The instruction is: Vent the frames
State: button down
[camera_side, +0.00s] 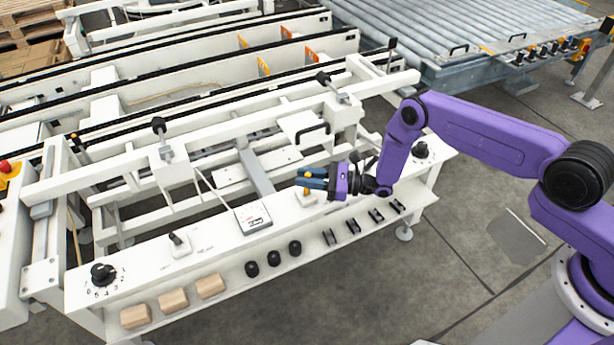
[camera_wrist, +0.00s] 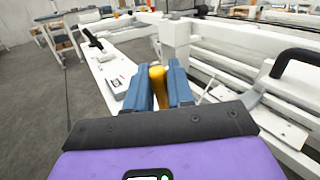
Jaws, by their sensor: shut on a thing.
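My gripper (camera_side: 312,178) has blue fingers and reaches in from the right over the white control panel (camera_side: 215,229). It is shut on a yellow-orange handle (camera_side: 306,191) that stands on a small white base on the panel. In the wrist view the handle (camera_wrist: 158,84) sits between the two blue fingers (camera_wrist: 160,92). The fingers hide much of the handle, and its full tilt is hard to tell. The white machine frames (camera_side: 250,120) stand behind the panel.
Left of my gripper are a meter box (camera_side: 253,218), a black-tipped lever (camera_side: 178,241) and a numbered dial (camera_side: 103,273). A black knob (camera_side: 421,150) is at the right. Wooden blocks (camera_side: 173,301), black caps (camera_side: 274,258) and black clips (camera_side: 353,226) line the front ledge.

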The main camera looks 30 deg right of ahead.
jog(key=s+n+y, duration=0.2)
jog(key=n, duration=0.1)
jog(key=shift+f+n+t, duration=0.3)
jog(key=shift+f, duration=0.05)
jog(key=c, duration=1.1)
grip_release()
jog(key=shift+c, duration=0.2)
jog(key=shift+d, duration=0.1)
jog(key=v, duration=1.7)
jog(key=shift+s+d, duration=0.1)
